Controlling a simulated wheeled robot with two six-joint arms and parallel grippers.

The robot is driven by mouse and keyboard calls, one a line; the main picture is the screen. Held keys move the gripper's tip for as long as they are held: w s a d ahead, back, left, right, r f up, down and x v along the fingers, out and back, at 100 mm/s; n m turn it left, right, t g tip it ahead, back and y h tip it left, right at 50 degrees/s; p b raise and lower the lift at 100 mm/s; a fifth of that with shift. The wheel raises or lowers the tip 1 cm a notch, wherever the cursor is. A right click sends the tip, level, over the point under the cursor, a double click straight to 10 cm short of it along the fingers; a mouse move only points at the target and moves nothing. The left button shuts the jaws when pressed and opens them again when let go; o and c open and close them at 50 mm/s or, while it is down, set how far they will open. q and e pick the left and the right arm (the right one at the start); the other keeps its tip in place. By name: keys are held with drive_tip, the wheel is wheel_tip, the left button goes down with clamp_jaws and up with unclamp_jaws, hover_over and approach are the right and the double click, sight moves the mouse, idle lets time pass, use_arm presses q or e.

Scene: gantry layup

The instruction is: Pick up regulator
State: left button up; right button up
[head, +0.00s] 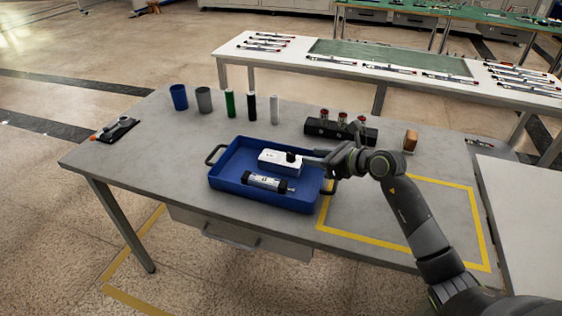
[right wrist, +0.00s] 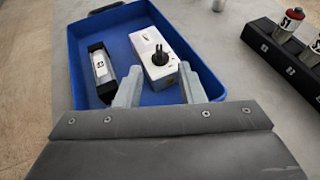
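The regulator appears to be the white box with a black knob (head: 274,164). It lies in the blue tray (head: 222,189), towards the back. In the right wrist view the white box (right wrist: 148,52) shows its knob facing up. My right gripper (head: 308,160) is low over the tray at the box's right end. In the right wrist view its two grey fingers (right wrist: 160,80) are spread apart, with the box's near end between or just beyond their tips. I cannot tell whether they touch it. My left gripper is in neither view.
A black-ended cylinder (head: 268,182) lies in the tray in front of the white box. A black rack (head: 318,128) with red-topped canisters stands behind my gripper. Several cups and bottles line the back edge. Bare table lies inside the yellow outline (head: 400,245).

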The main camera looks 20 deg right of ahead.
sight(290, 153)
drive_tip(key=shift+p+x, duration=0.35)
drive_tip(key=shift+x, duration=3.7)
drive_tip(key=shift+s+a, duration=0.1)
drive_tip(key=shift+c, duration=0.2)
clamp_jaws()
drive_tip(key=shift+r, duration=0.1)
